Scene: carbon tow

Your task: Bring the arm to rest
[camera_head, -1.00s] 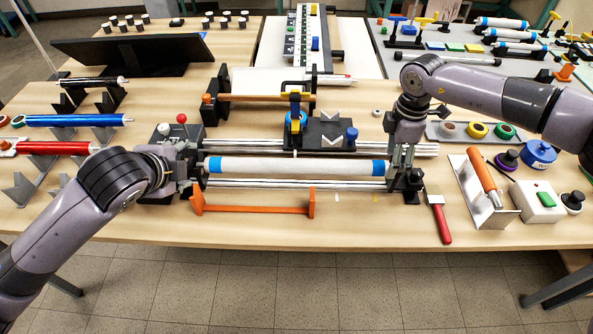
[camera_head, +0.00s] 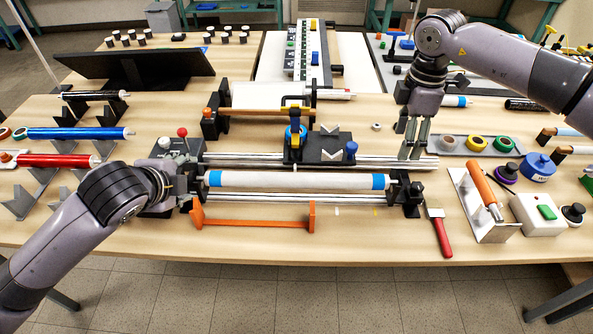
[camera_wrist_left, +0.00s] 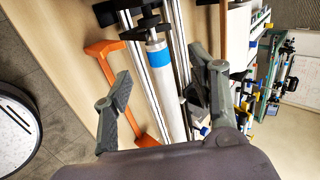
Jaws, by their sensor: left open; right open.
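A pale tube with blue end bands (camera_head: 290,180) lies level in the winding rig, between the left end block (camera_head: 182,148) and the black right end block (camera_head: 408,193). My left gripper (camera_head: 190,190) is by the rig's left end, partly hidden by its own wrist. In the left wrist view its open fingers (camera_wrist_left: 163,93) stand apart, with the tube (camera_wrist_left: 172,95) and rails seen between them; I cannot tell whether they touch anything. My right gripper (camera_head: 411,153) points down, open and empty, above the right part of the rear rails, clear of the right end block.
An orange stand (camera_head: 255,222) is in front of the rig. A red-handled brush (camera_head: 440,230) and a grey tray with an orange roller (camera_head: 484,190) lie to the right. Blue (camera_head: 75,133) and red (camera_head: 55,160) rolls rest at left. The front table edge is mostly bare.

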